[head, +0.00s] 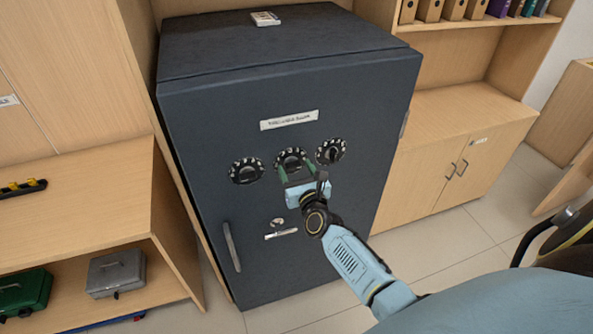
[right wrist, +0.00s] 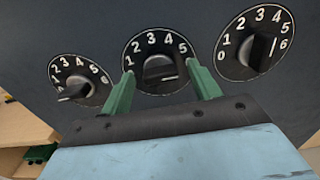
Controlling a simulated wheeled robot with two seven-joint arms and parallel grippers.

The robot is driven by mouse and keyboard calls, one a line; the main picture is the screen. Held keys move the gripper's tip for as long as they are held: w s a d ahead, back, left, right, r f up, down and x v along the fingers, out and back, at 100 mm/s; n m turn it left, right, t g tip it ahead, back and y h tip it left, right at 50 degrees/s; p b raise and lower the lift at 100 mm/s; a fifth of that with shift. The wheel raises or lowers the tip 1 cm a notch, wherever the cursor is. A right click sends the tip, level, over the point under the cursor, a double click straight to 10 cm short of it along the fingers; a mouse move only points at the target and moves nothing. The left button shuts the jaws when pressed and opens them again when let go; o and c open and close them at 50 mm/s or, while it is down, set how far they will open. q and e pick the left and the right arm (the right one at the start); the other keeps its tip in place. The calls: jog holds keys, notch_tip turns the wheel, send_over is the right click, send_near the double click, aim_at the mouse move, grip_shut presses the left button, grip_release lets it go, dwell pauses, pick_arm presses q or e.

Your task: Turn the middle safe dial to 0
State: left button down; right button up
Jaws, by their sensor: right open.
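The dark safe (head: 300,120) has three black dials with white numbers in a row on its front. The middle safe dial (head: 290,158) is partly covered by my right gripper (head: 297,171). In the right wrist view, the middle dial (right wrist: 158,52) shows 1 to 5 along its top; its 0 and 6 are hidden. Its knob lies roughly level, and I cannot tell which number it points at. My right gripper (right wrist: 160,76) is open and empty, its green fingers on either side of the knob's lower part. I cannot tell whether they touch it. My left gripper is out of view.
The left dial (head: 246,171) and right dial (head: 331,150) sit close on both sides. Below are a keyhole plate (head: 277,222) and the safe's handle (head: 231,246). Wooden cabinets stand at both sides. A small stack (head: 265,18) lies on the safe.

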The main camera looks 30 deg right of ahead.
jog(key=shift+c, duration=0.3)
jog(key=c, duration=0.9)
